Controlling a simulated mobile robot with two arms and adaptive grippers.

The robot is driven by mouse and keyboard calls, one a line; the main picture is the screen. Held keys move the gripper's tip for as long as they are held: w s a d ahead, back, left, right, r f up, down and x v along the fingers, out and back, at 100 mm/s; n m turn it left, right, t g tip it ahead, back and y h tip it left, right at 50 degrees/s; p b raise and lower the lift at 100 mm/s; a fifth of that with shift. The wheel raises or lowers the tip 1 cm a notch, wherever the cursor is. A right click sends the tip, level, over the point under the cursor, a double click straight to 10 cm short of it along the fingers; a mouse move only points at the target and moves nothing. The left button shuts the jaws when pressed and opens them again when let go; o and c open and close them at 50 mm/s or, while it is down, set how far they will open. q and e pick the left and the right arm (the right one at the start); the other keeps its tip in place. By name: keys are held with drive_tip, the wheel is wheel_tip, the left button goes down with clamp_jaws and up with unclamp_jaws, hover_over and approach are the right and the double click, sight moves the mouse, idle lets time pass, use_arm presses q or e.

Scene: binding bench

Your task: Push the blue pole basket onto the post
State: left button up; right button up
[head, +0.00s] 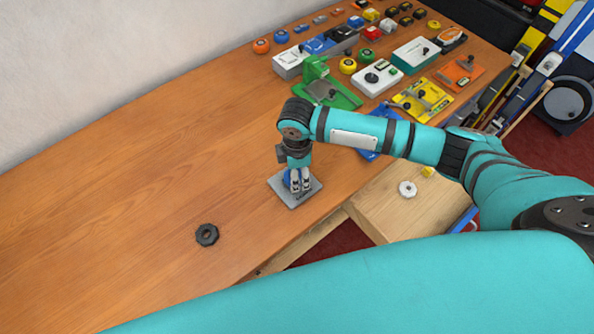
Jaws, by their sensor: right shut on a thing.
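A blue piece, which looks like the pole basket (287,176), shows in small part between the fingers of my right gripper (300,188). My right gripper points down and is shut on it, over a grey square plate (283,195) on the wooden bench. The post is hidden behind the gripper and the basket, so I cannot tell how far the basket sits on it. My left gripper is not in view.
A black ring-shaped nut (207,235) lies on the bench at the left front. A white round part (407,188) lies on a lower wooden surface (385,215). Coloured devices, including a green one (330,92), crowd the back right. The bench's left side is clear.

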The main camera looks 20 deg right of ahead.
drive_tip(key=o, duration=1.1)
drive_tip(key=shift+c, duration=0.2)
drive_tip(key=shift+o, duration=0.3)
drive_tip(key=shift+o, duration=1.4)
